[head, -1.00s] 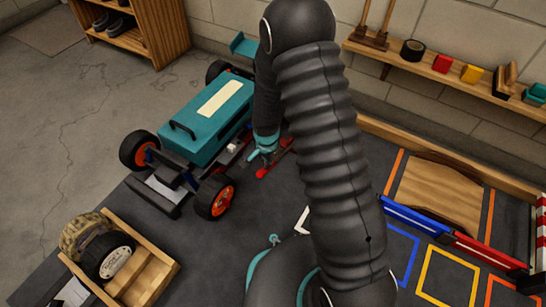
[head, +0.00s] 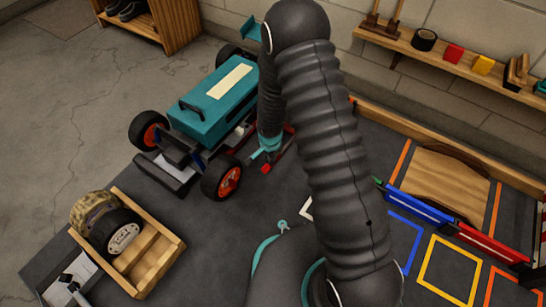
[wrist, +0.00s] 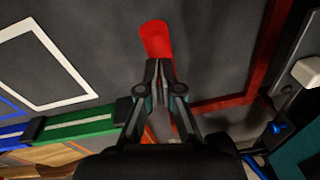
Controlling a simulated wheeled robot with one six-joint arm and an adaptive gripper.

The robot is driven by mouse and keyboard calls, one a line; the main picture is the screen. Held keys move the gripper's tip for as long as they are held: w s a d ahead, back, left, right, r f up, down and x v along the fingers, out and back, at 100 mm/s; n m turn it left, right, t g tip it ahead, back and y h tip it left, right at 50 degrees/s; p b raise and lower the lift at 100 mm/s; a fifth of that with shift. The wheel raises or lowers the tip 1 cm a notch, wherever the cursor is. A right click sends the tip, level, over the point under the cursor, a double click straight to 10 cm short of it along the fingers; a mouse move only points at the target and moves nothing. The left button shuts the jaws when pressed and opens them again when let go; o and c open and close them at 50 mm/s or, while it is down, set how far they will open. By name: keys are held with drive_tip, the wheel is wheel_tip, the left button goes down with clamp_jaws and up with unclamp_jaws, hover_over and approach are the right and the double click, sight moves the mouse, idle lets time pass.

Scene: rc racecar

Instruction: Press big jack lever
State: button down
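A red jack lever (head: 266,168) with a rounded red end lies beside the teal RC car (head: 215,102), to the right of its near front wheel. My gripper (head: 262,154) is right by the lever, partly hidden behind my arm in the head view. In the wrist view my fingertips (wrist: 158,66) are together and point at the red lever end (wrist: 155,40). The fingers overlap the lever in the picture, with red showing past them. I cannot tell whether they touch it. The rest of the jack is largely hidden.
A red frame bar (wrist: 228,102) runs near the fingers. A wooden tray (head: 160,262) with loose wheels stands at the lower left. Blue and red barriers (head: 420,207) and a wooden ramp (head: 445,185) stand at the right. Dark mat between is clear.

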drive_tip(key=shift+s+a+f, duration=0.25)
drive_tip(key=shift+s+f, duration=0.2)
drive_tip(key=shift+f, duration=0.35)
drive_tip(key=shift+d+r, duration=0.1)
drive_tip(key=shift+w+d+r, duration=0.1)
drive_tip(key=shift+r, duration=0.25)
drive_tip(key=r+p, duration=0.1)
drive_tip(key=r, duration=0.1)
drive_tip(key=r+p, duration=0.1)
drive_tip(key=r, duration=0.1)
drive_tip(key=shift+w+d+r, duration=0.2)
drive_tip(key=s+a+r+b, duration=0.1)
drive_tip(key=s+a+r, duration=0.3)
drive_tip(key=s, duration=0.3)
drive_tip(key=shift+a+r, duration=0.15)
drive_tip(key=shift+r, duration=0.1)
